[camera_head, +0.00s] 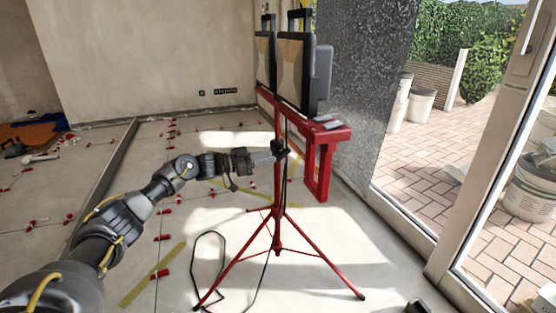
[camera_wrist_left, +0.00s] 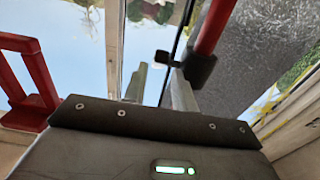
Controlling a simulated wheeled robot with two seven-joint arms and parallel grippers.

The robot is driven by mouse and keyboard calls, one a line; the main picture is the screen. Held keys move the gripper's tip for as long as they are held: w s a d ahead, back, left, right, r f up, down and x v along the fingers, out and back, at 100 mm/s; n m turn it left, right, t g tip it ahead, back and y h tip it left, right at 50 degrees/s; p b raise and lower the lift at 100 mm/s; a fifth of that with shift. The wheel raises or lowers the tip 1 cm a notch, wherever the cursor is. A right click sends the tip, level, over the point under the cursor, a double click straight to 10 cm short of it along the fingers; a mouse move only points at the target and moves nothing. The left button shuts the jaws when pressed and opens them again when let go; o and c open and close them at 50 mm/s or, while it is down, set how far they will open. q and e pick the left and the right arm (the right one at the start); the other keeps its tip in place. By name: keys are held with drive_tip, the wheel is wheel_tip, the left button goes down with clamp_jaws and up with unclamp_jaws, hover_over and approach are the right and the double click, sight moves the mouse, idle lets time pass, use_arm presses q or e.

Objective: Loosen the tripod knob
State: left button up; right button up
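The red tripod (camera_head: 278,187) stands on the tiled floor and carries a work light. Its black knob (camera_head: 279,148) sits on the pole at a dark collar. In the left wrist view the knob (camera_wrist_left: 164,58) sticks out sideways from the black collar (camera_wrist_left: 198,68) on the red pole (camera_wrist_left: 215,25). My left gripper (camera_head: 270,155) reaches the pole from the left at knob height. Its two pale fingers (camera_wrist_left: 159,78) are apart, with the knob at or just beyond the gap between their tips. Contact cannot be told. My right gripper is not in view.
Two lamp heads (camera_head: 294,70) sit on the red crossbar (camera_head: 330,133) above my left arm. A black cable (camera_head: 205,270) loops on the floor by the tripod legs. Red tile clips (camera_head: 161,273) dot the floor. A glass door frame (camera_head: 490,170) is at right.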

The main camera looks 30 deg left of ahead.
sight(278, 156)
use_arm(q)
drive_tip(key=shift+b+x, duration=0.45)
drive_tip(key=shift+x, duration=1.75)
clamp_jaws()
